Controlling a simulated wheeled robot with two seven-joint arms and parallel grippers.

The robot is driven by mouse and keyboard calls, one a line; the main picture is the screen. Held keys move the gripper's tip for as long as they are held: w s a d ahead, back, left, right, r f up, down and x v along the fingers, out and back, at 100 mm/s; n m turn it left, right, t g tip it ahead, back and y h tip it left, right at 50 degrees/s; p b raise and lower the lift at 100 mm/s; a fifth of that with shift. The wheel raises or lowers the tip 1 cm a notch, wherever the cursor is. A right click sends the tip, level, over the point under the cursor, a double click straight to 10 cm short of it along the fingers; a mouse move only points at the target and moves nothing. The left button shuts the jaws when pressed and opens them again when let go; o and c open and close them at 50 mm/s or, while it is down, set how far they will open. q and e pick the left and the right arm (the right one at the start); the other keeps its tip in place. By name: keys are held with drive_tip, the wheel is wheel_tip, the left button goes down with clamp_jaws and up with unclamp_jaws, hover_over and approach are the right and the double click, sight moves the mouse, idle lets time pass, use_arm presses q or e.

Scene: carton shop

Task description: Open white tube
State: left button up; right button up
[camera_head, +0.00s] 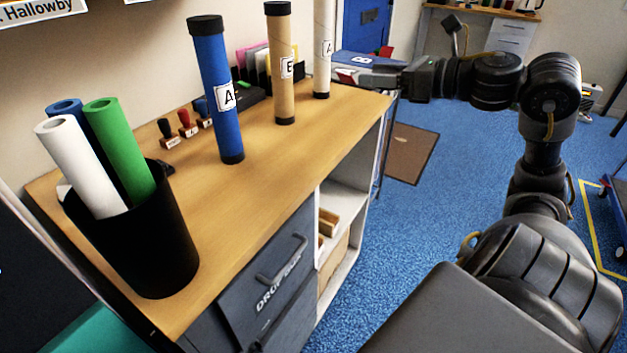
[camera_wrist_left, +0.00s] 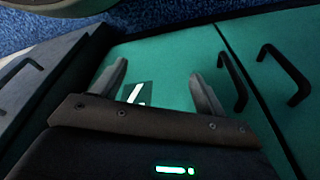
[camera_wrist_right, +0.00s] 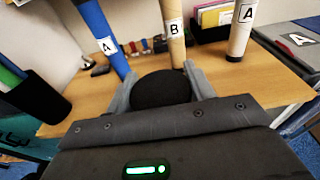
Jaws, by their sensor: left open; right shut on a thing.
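The white tube (camera_head: 323,45) stands upright at the far end of the wooden counter, marked A. Its top is cut off in the head view and in the right wrist view (camera_wrist_right: 243,28). My right gripper (camera_head: 374,79) is to the right of it, apart from it, over the counter's edge. In the right wrist view that gripper (camera_wrist_right: 160,82) is shut on a round black cap (camera_wrist_right: 160,90). My left gripper (camera_wrist_left: 158,82) is open and empty in the left wrist view, facing green cabinet doors. It is not visible in the head view.
A blue tube A (camera_head: 217,90) and a brown tube B (camera_head: 281,65) stand upright on the counter (camera_head: 262,150). A black bin (camera_head: 145,240) holds several rolls at the near end. Stamps (camera_head: 184,124) and folders (camera_head: 250,60) stand along the wall. Blue floor lies to the right.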

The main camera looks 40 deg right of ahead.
wheel_tip(320, 180, down, 4)
drive_tip(key=b, duration=0.3)
drive_tip(key=p, duration=0.2)
hover_over(308, 155)
drive_tip(key=s, duration=0.1)
drive_tip(key=f, duration=0.9)
drive_tip(key=shift+d, duration=0.35)
drive_tip(key=shift+w+a+f, duration=0.35)
drive_tip(key=shift+f, duration=0.25)
wheel_tip(308, 155, down, 3)
drive_tip(key=shift+w+a+r+b, duration=0.1)
drive_tip(key=shift+a+r+b, duration=0.1)
drive_tip(key=shift+b, duration=0.25)
use_arm(q)
drive_tip(key=r, duration=0.3)
drive_tip(key=shift+w+a, duration=0.1)
drive_tip(key=shift+w, duration=0.25)
use_arm(e)
drive_tip(key=shift+d+f, duration=0.15)
drive_tip(key=shift+f, duration=0.2)
drive_tip(key=o, duration=1.1)
drive_tip(key=shift+c, duration=0.2)
use_arm(q)
drive_tip(key=shift+r, duration=0.1)
